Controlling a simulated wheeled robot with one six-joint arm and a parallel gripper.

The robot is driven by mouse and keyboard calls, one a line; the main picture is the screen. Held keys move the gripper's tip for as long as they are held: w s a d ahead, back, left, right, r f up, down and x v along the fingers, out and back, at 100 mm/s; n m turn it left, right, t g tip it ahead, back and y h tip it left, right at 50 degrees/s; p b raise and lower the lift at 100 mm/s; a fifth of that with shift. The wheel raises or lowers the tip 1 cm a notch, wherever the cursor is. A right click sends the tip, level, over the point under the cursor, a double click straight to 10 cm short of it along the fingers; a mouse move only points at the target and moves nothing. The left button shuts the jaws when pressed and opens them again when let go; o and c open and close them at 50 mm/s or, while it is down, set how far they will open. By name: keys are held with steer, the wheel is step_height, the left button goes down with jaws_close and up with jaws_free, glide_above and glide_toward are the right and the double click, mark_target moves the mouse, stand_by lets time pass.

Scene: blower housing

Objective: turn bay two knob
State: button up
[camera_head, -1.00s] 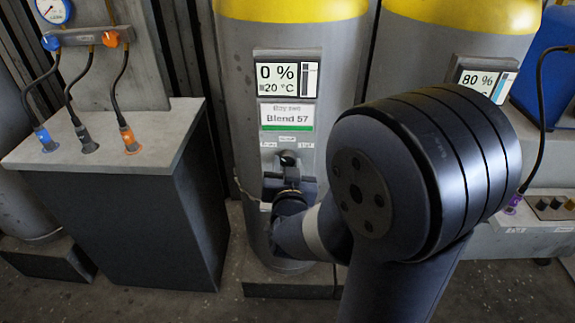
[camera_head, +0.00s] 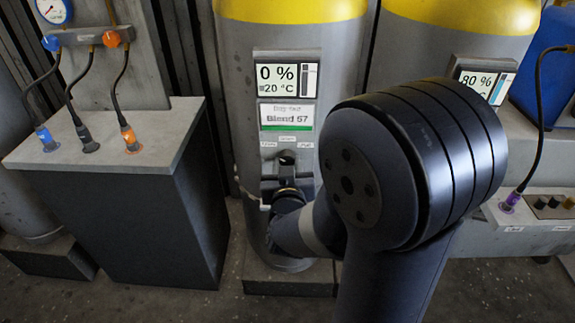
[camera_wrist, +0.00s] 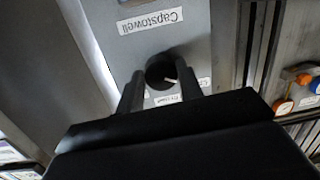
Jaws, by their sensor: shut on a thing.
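The bay two tank (camera_head: 345,80) is grey with a yellow top and stands in the middle of the head view. Its panel shows a display (camera_head: 282,75) reading 0 % and 20 °C, above a "Blend 57" label (camera_head: 287,115). Below these is a dark round knob (camera_head: 287,158), partly hidden by my gripper (camera_head: 288,174). In the wrist view the knob (camera_wrist: 160,71) carries a pale pointer line and sits between the two fingers of my gripper (camera_wrist: 160,88). The fingers are shut on it. Small white labels surround the knob; some are partly covered.
A grey bench (camera_head: 110,140) with hoses plugged into its top stands at the left. A second tank (camera_head: 420,60) with an 80 % display is at the right, near a blue box (camera_head: 540,75) and a low console (camera_head: 530,230). Dark floor lies in front.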

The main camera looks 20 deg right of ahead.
steer(key=o, duration=1)
steer(key=p+v, duration=0.1)
steer(key=v, duration=0.9)
steer(key=shift+s+p, duration=0.3)
steer(key=shift+s, duration=0.1)
steer(key=shift+w, duration=0.15)
steer(key=b+x, duration=0.1)
steer(key=x, duration=0.9)
steer(key=shift+w+b, duration=0.3)
